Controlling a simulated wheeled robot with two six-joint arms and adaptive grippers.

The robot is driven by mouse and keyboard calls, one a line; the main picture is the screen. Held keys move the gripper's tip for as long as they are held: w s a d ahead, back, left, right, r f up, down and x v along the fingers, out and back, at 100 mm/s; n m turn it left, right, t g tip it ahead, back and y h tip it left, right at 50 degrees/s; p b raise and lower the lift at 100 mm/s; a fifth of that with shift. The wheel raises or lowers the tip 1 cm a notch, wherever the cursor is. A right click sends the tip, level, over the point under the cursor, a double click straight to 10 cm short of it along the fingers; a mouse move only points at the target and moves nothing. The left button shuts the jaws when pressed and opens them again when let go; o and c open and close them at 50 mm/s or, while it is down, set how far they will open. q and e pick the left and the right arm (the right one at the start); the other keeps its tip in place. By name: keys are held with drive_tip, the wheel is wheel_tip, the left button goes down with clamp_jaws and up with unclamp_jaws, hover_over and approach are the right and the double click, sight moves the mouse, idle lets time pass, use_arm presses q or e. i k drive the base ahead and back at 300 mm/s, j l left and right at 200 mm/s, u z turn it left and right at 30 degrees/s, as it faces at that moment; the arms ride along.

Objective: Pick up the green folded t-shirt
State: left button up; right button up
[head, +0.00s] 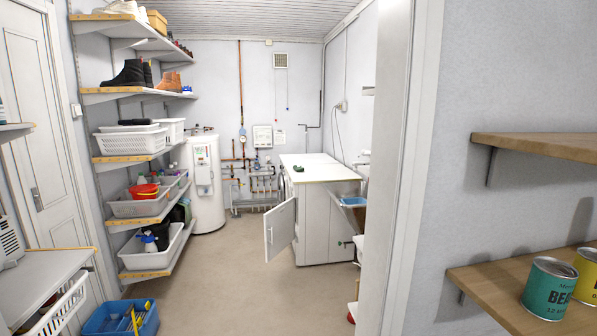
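A small dark green item (298,169) lies on the near left part of the white counter top (325,172) across the room. It is too small to tell whether it is the green folded t-shirt. No other thing that looks like a folded t-shirt can be made out. Neither of my grippers shows in the head view.
A cabinet door (279,228) stands open into the room. Shelves with white baskets (133,141) line the left wall, and a blue crate (121,319) sits on the floor. A wall edge and wooden shelf (533,285) with cans are at right. The middle floor (235,265) is clear.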

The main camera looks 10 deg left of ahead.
sight(297, 168)
drive_tip(key=i+j+u, duration=0.4)
drive_tip(key=i, duration=0.3)
drive_tip(key=i+u, duration=0.4)
drive_tip(key=i, duration=1.8)
drive_tip(key=i+j, duration=0.1)
drive_tip(key=i, duration=1.4)
